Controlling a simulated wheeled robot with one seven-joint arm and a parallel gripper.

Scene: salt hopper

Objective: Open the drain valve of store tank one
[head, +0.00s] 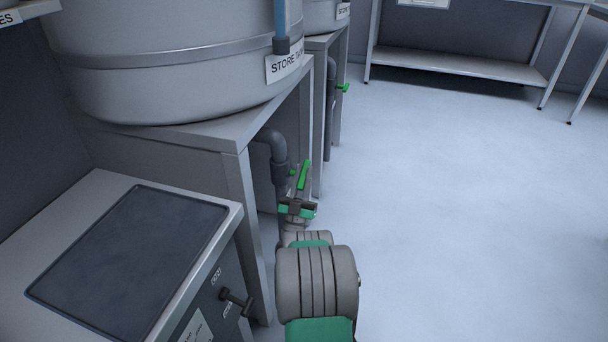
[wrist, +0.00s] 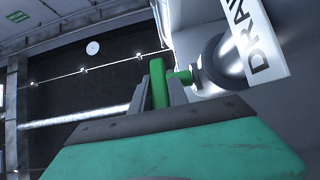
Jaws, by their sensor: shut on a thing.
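Store tank one (head: 170,60) is a big grey tank on a grey stand, its label partly cut off to read "STORE TA". A dark drain pipe (head: 272,142) bends down from beneath it. My gripper (head: 300,185) is low beside this pipe. In the wrist view my gripper (wrist: 160,88) is shut on the green valve handle (wrist: 158,82), with one finger on each side of it. A short green stem joins the handle to a round metal valve body (wrist: 222,62). The handle (head: 305,174) also shows in the head view. A white label (wrist: 262,40) reading "DRA" partly covers the valve body.
A second tank (head: 322,14) stands behind, with its own pipe and green handle (head: 343,87). A cabinet (head: 125,245) with a dark top and a black knob (head: 237,302) is at the near left. The floor (head: 450,200) to the right is clear, and a bench (head: 455,65) stands at the back.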

